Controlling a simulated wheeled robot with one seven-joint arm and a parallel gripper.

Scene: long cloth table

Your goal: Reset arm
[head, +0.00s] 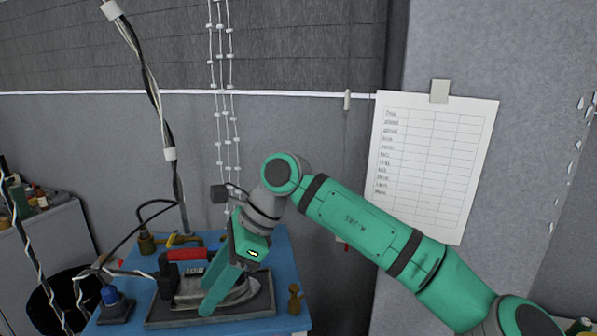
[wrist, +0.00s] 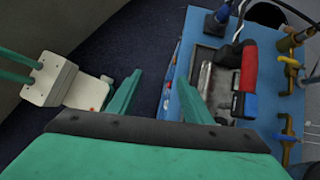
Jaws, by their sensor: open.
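My green arm reaches in from the lower right in the head view, and my gripper (head: 222,290) hangs over the blue table, in front of the iron there. In the wrist view my gripper (wrist: 160,97) shows two green fingers spread wide apart with nothing between them. Beyond the fingers lie dark floor and the edge of the blue table (wrist: 181,70). The iron (wrist: 228,80), with a red and black handle, lies to the right of the fingers; I cannot tell whether a finger touches it.
The iron sits on a dark plate (head: 160,316). A blue-topped object (head: 112,300), brass fittings (head: 147,243) and a wooden piece (head: 294,300) stand around it. Cables hang at left. A paper chart (head: 432,150) hangs on the wall behind my arm.

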